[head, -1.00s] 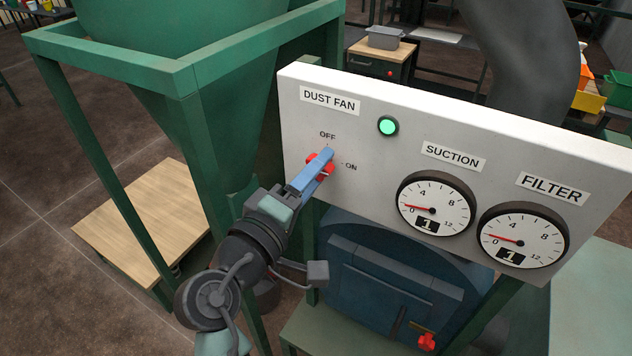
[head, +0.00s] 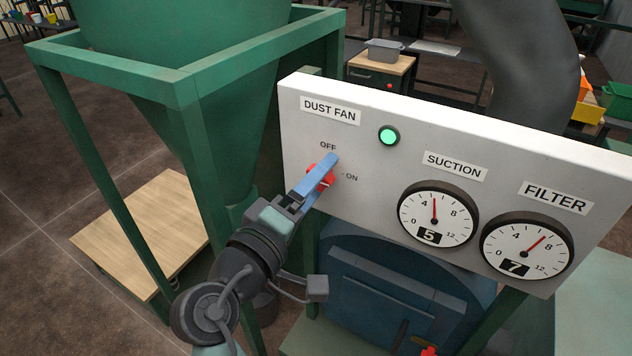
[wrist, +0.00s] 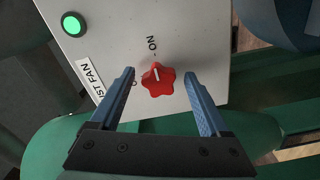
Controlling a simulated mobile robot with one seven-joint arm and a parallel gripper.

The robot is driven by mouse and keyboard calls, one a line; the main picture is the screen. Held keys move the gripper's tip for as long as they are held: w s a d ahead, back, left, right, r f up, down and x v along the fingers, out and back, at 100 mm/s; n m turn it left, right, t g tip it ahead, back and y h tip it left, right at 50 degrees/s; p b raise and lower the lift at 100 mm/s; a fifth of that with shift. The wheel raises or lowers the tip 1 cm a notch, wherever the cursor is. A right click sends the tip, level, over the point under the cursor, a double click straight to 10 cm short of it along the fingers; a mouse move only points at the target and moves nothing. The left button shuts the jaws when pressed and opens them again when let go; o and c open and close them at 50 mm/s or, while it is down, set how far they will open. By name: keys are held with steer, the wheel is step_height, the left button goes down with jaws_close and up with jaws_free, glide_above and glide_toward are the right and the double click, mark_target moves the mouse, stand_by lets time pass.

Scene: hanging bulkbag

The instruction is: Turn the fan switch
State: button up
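The fan switch is a red lobed knob (head: 321,178) on the white panel (head: 245,0) under the DUST FAN label (head: 330,110). In the wrist view the knob (wrist: 158,79) has its white mark pointing towards ON. The OFF label shows in the head view. My gripper (wrist: 160,74) is open, its blue fingers on either side of the knob with gaps showing. In the head view my gripper (head: 328,168) partly covers the knob. The round lamp (head: 388,135) is lit green. The suction gauge (head: 436,218) shows 5 and the filter gauge (head: 525,246) shows 7.
A green frame with a hopper (head: 190,90) stands left of the panel, with a wooden board (head: 140,230) low beside it. A blue drum housing (head: 400,290) is below the panel. A thick grey duct (head: 530,60) rises behind it.

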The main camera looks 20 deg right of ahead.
steer(key=shift+a, duration=0.1)
steer(key=b+v, duration=0.2)
steer(key=v, duration=1.1)
